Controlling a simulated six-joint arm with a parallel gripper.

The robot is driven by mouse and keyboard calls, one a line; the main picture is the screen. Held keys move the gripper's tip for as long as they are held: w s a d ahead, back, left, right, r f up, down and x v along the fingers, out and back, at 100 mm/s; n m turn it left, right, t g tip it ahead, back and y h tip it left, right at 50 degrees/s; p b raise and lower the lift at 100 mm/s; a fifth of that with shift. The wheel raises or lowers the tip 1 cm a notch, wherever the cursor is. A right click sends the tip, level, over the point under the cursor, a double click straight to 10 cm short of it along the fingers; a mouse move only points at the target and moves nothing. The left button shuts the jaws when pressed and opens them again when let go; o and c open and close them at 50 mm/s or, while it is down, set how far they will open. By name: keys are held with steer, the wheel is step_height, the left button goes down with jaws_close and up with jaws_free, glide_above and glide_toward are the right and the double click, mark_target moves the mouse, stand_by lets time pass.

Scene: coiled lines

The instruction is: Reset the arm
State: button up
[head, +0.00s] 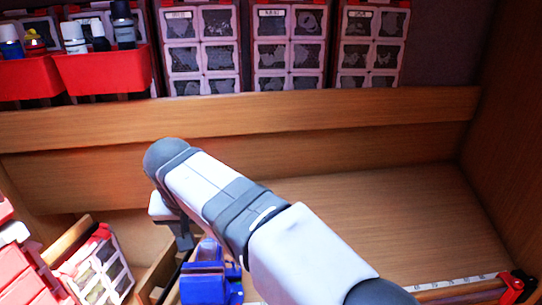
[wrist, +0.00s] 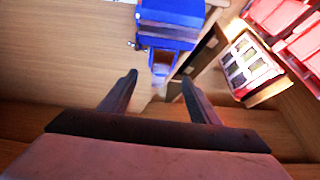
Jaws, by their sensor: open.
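My gripper shows in the wrist view (wrist: 155,82), with its two dark fingers spread apart and nothing between them. In the head view my arm reaches in from the lower right. The gripper body (head: 178,222) hangs below the arm's end, and its fingertips cannot be made out there. A blue vise-like block (wrist: 170,22) lies beyond the fingertips in the wrist view. In the head view the same blue block (head: 205,280) sits just below the gripper, partly hidden by the arm.
Red bins with bottles (head: 103,68) and drawer cabinets (head: 200,50) line the back above a wooden ledge (head: 250,120). A red-framed case (head: 100,270) stands at lower left. A measuring strip with red ends (head: 460,287) lies at lower right. The wooden surface (head: 400,215) at right is clear.

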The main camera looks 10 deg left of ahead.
steer(key=w+d+f+m+g+h+p, duration=0.1)
steer(key=d+f, duration=0.3)
steer(key=d, duration=0.5)
steer(key=w+d+f+g+h+p, duration=0.1)
steer(key=d+f+g, duration=0.15)
steer(key=d, duration=0.75)
steer(key=w+d+f+m+g+h+p, duration=0.15)
steer(key=d+f, duration=0.25)
steer(key=d, duration=0.5)
steer(key=s+d+f+y+b, duration=0.1)
steer(key=s+d+f, duration=0.4)
steer(key=s+d, duration=0.1)
steer(key=s+d+f+m+y+b, duration=0.1)
steer(key=s+d+f+b, duration=0.1)
steer(key=s+d+f, duration=0.3)
steer(key=s+d, duration=0.1)
steer(key=s, duration=0.2)
steer(key=shift+s+d+t+b, duration=0.3)
steer(key=shift+s+d+t, duration=0.05)
steer(key=shift+t, duration=0.05)
